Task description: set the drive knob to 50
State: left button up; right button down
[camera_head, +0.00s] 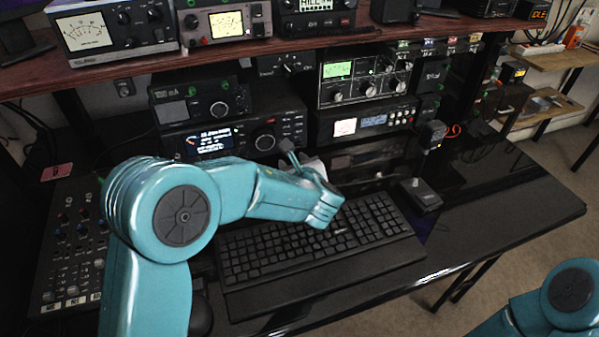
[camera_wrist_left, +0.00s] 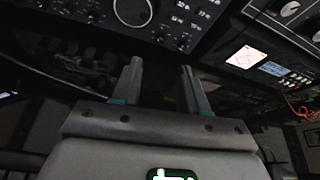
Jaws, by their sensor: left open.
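No label I can read marks the drive knob. A tuner unit (camera_head: 334,70) with a green screen has several round knobs, among them one at its lower left (camera_head: 337,96). Below it is a unit with a small white screen (camera_head: 345,127), which also shows in the left wrist view (camera_wrist_left: 246,56). A radio with a blue display (camera_head: 209,140) carries a large dark knob (camera_head: 264,141). My left gripper (camera_wrist_left: 161,68) is open, with nothing between its fingers. In the head view my forearm partly hides it, in front of the radios and above the keyboard. My right gripper is out of view.
A black keyboard (camera_head: 310,243) lies on the dark desk, with a mixer panel (camera_head: 72,245) at left and a small black device (camera_head: 421,194) at right. A wooden shelf (camera_head: 240,52) with meters overhangs the radios. The desk's right side is mostly clear.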

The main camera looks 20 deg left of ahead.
pick_arm(q)
jog(key=v, duration=0.6)
jog(key=shift+s+d, duration=0.15)
jog(key=shift+s, duration=0.1)
jog(key=shift+r, duration=0.25)
